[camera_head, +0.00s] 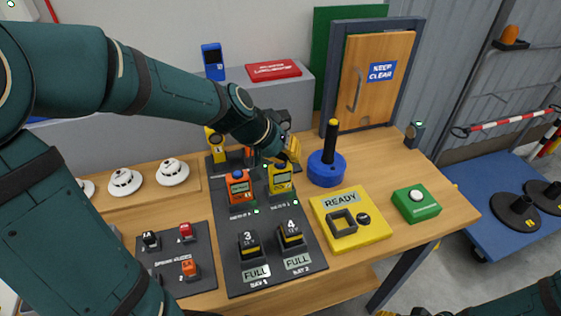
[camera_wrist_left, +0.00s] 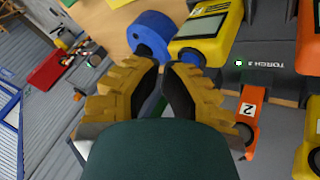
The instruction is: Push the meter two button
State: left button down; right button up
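A yellow meter (camera_head: 280,180) with a grey display stands on the dark board, right of an orange meter (camera_head: 240,187). Each seems to have a small blue button on top. The labels below them are too small to read surely. My left gripper (camera_head: 290,152) is just behind and above the yellow meter, fingers pointing down. In the left wrist view, its fingertips (camera_wrist_left: 163,68) come together with nothing between them, near a yellow meter body (camera_wrist_left: 203,30); contact cannot be told. My right gripper (camera_head: 405,313) is mostly cut off at the bottom edge.
A blue round base with a black post (camera_head: 327,168) stands right of the meters. A yellow READY box (camera_head: 365,236) and a green button box (camera_head: 416,205) are at the front right. Numbered black units (camera_head: 250,246) sit in front. White discs (camera_head: 125,182) lie left.

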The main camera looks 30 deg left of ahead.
pick_arm(q)
jog(key=shift+r+p, duration=0.3)
jog(key=shift+r, duration=0.2)
jog(key=shift+r, duration=0.1)
jog(key=shift+r+p, duration=2.3)
jog(key=shift+r, duration=0.65)
